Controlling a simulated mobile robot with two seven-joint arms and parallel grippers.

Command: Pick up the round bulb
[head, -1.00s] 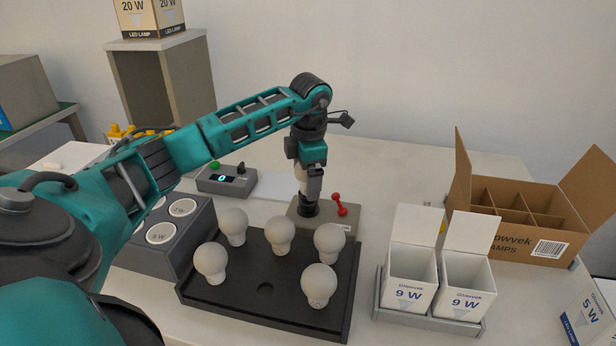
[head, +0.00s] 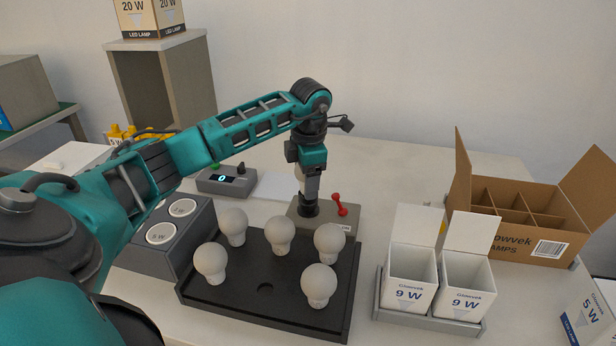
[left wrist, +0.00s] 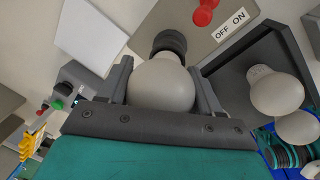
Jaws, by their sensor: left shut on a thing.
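A round white bulb (left wrist: 162,86) sits between the two fingers of my left gripper (left wrist: 163,90) in the left wrist view, with its base at a dark socket (left wrist: 169,42). In the head view my left gripper (head: 311,190) is over the socket (head: 308,209) on a grey-brown test block (head: 325,217), and it mostly hides the bulb. My left gripper is shut on this bulb. The bulb appears upright. Several more round white bulbs (head: 279,234) stand in a black tray (head: 265,311) in front. My right gripper is not in view.
A red switch lever (head: 340,207) stands close to the right of the socket. A meter box (head: 227,181) reads 0 at the left. Two open 9 W cartons (head: 410,279) stand to the right, before a divided cardboard box (head: 527,208).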

